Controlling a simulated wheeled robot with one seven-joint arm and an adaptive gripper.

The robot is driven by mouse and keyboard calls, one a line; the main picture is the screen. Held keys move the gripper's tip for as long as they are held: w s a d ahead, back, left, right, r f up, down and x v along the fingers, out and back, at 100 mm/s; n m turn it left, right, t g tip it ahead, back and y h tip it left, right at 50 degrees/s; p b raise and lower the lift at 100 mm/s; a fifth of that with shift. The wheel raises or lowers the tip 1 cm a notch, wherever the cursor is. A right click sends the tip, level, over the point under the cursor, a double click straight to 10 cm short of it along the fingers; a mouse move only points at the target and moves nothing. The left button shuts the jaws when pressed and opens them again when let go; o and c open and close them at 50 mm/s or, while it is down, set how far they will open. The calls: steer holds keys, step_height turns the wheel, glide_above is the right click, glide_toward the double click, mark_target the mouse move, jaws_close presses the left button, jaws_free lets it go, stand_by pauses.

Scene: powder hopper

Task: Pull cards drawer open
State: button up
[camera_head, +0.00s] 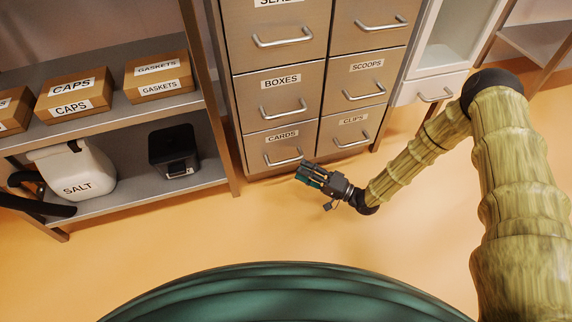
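The cards drawer (272,147) is the bottom left drawer of a grey metal cabinet, with a white CARDS label (283,135) and a silver bar handle (284,159). It looks flush with the drawers around it. My gripper (300,172) is low in front of the cabinet, just below and right of the right end of that handle. Its fingers point left toward the drawer. The view is too small to tell whether the fingers touch the handle or how far apart they are.
The boxes drawer (280,93) is above, and the clips drawer (347,134) is to the right. A shelf unit (125,122) with cartons, a salt jug (75,172) and a black device (174,150) stands left. Orange floor (225,225) in front of the cabinet is clear.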

mark_target(286, 161)
steer(key=b+x, duration=0.2)
steer(key=x, duration=0.5)
steer(key=shift+w+a, duration=0.15)
jaws_close()
